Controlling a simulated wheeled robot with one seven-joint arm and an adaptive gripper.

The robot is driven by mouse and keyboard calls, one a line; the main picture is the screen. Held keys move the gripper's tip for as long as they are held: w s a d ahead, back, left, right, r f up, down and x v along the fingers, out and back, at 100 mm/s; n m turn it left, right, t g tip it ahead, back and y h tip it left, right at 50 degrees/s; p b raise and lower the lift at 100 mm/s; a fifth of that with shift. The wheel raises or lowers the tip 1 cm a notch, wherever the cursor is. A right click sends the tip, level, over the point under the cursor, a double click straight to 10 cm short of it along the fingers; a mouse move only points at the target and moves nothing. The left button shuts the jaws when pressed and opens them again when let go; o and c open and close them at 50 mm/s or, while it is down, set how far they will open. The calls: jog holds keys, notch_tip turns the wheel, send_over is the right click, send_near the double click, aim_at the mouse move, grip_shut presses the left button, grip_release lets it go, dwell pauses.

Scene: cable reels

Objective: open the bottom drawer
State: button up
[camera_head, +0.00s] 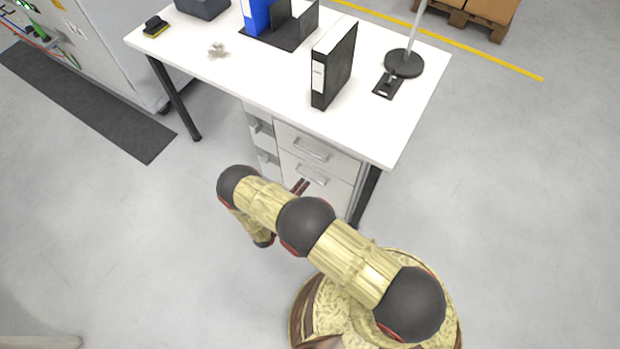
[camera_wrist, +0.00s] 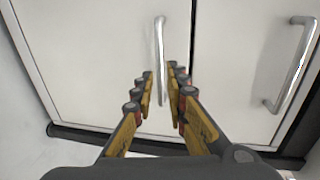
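The white drawer unit (camera_head: 290,136) stands under the desk, with bar handles on its fronts. In the head view my arm hides its lower part. In the wrist view, turned on its side, a front with a metal bar handle (camera_wrist: 161,62) fills the left and middle; it appears to be the bottom drawer (camera_wrist: 90,50). It looks closed, level with the neighbouring front. My gripper (camera_wrist: 160,72) is open, its fingers on either side of this handle with gaps visible; I cannot tell how deep they reach. In the head view my gripper is mostly hidden behind my arm.
Another drawer handle (camera_wrist: 292,65) is right of the gripper in the wrist view. The white desk (camera_head: 240,75) overhangs the unit, with a black binder (camera_head: 334,65) and a lamp base (camera_head: 404,63) on top. A desk leg (camera_head: 174,98) stands left. Floor in front is clear.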

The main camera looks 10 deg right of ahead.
aim_at(310, 178)
jog(key=b+x, duration=0.1)
jog(key=x, duration=0.5)
jog(key=shift+d+f+b, duration=0.1)
jog(key=shift+d+b, duration=0.05)
jog(key=shift+b, duration=0.2)
jog(key=shift+c, duration=1.1)
grip_shut()
jog(key=shift+s, duration=0.1)
